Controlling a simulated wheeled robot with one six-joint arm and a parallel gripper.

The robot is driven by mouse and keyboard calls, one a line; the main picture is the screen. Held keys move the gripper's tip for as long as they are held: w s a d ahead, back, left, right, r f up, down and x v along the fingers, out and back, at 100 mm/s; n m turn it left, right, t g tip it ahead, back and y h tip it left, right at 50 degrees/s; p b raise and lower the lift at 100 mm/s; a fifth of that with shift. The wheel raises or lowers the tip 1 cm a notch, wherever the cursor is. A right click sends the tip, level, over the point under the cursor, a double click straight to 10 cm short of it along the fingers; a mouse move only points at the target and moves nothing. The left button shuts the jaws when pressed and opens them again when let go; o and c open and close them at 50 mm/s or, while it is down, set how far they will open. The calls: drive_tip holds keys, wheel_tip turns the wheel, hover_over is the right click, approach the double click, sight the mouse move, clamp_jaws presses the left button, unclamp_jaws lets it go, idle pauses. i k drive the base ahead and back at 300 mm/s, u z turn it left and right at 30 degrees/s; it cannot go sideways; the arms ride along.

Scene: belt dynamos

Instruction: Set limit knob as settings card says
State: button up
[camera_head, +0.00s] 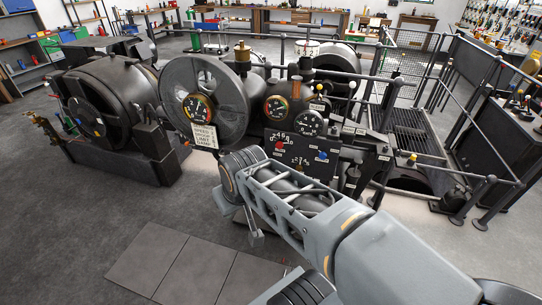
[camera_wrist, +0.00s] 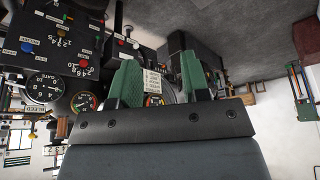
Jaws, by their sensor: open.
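A pale settings card (camera_head: 204,136) hangs below the large wheel in the head view; its lines seem to include speed, group, limit and damp, but the values are too small to read. To its right is a dark control panel (camera_head: 300,160) with a red knob (camera_head: 280,145) and a blue knob (camera_head: 323,155). The panel (camera_wrist: 60,50) appears upside down at left. My fingers cannot be made out in the head view.
Round gauges (camera_head: 277,107) and a white-marked dial (camera_head: 309,123) sit above the panel. A large wheel (camera_head: 205,95) stands at left of them, a dark dynamo (camera_head: 100,110) farther left. Railings (camera_head: 455,175) enclose the right side.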

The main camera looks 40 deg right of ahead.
sight(279, 145)
drive_tip(key=u, duration=0.35)
drive_tip(key=k, duration=0.8)
drive_tip(key=u, duration=0.7)
drive_tip(key=i, duration=1.45)
drive_tip(key=z, duration=0.65)
drive_tip(key=i, duration=0.85)
drive_tip(key=z, duration=1.5)
drive_tip(key=i, duration=0.5)
drive_tip(key=z, duration=0.4)
